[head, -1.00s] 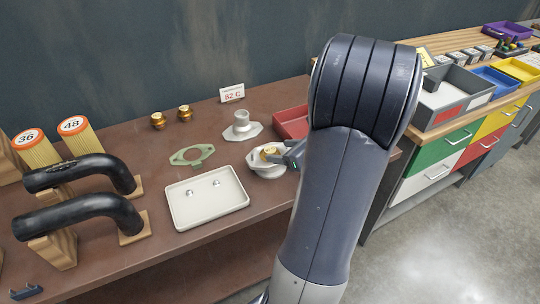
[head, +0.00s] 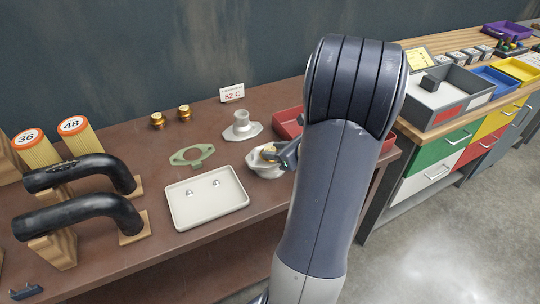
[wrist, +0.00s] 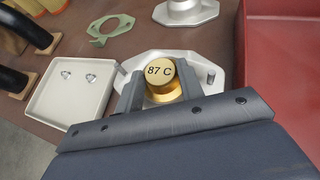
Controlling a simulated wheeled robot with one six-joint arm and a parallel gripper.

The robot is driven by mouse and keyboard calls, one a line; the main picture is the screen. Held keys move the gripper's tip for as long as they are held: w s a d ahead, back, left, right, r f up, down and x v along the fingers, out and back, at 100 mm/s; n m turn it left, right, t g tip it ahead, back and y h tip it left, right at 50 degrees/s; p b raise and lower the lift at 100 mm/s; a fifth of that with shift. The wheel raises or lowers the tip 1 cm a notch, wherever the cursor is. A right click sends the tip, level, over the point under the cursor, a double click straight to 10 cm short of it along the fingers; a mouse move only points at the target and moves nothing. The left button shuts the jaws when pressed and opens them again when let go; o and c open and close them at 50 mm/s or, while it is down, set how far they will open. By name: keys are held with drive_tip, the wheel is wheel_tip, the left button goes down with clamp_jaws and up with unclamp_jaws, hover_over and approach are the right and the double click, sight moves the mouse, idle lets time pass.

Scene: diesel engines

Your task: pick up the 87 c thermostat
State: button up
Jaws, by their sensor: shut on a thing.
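The 87 C thermostat (wrist: 161,73) is a brass cylinder with "87 C" printed on its round top. It sits in the silver housing (wrist: 132,63) on the brown bench. In the wrist view my gripper (wrist: 160,88) is shut on it, with one dark finger on each side. In the head view the thermostat (head: 268,150) shows as a small gold spot in the housing (head: 265,172), beside my gripper (head: 280,155). The thermostat's lower part is hidden, so I cannot tell whether it still touches its seat.
A second silver housing (head: 242,128) stands behind, near the "82 C" sign (head: 232,94) and two brass thermostats (head: 184,113). A green gasket (head: 192,156) and a white tray (head: 207,213) with two small parts lie left. A red tray (wrist: 243,60) is close on the right.

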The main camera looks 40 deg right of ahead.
drive_tip(key=shift+c, duration=0.7)
drive_tip(key=shift+r, duration=0.15)
